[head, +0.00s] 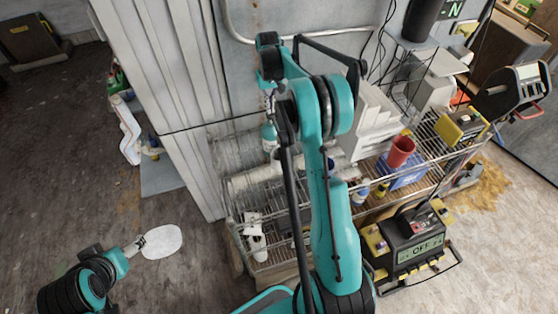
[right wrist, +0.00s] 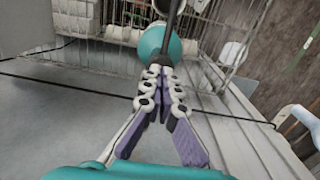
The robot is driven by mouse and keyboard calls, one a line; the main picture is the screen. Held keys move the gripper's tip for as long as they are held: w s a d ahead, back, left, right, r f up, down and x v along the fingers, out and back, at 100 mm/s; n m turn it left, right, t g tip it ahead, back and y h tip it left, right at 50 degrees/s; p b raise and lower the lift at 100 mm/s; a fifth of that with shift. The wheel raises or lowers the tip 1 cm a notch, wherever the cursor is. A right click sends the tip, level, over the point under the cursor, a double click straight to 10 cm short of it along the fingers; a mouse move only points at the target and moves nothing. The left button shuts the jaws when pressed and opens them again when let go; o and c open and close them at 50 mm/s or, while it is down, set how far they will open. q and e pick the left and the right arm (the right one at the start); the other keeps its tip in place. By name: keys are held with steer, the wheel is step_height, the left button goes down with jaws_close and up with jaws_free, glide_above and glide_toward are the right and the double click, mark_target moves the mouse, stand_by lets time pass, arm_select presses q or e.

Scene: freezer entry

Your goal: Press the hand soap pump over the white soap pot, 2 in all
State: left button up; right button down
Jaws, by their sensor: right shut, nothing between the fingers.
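The pump head is not clear. I cannot pick out the white soap pot for certain. My left gripper (head: 140,244) is low at the left, beside a white oval (head: 162,241); its fingers are too small to read.
The wire rack (head: 235,222) holds a red cup (head: 401,151), a blue box (head: 405,176) and small bottles. A black and yellow case (head: 414,240) stands on the floor in front. A pale ribbed panel (head: 165,85) rises left of the bottle. The left floor is mostly clear.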

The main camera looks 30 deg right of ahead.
steer(key=shift+f+b, duration=1)
steer(key=shift+f, duration=0.45)
steer(key=shift+r, duration=0.2)
steer(key=shift+r+p, duration=0.95)
steer(key=shift+r, duration=0.7)
steer(key=shift+f, duration=0.2)
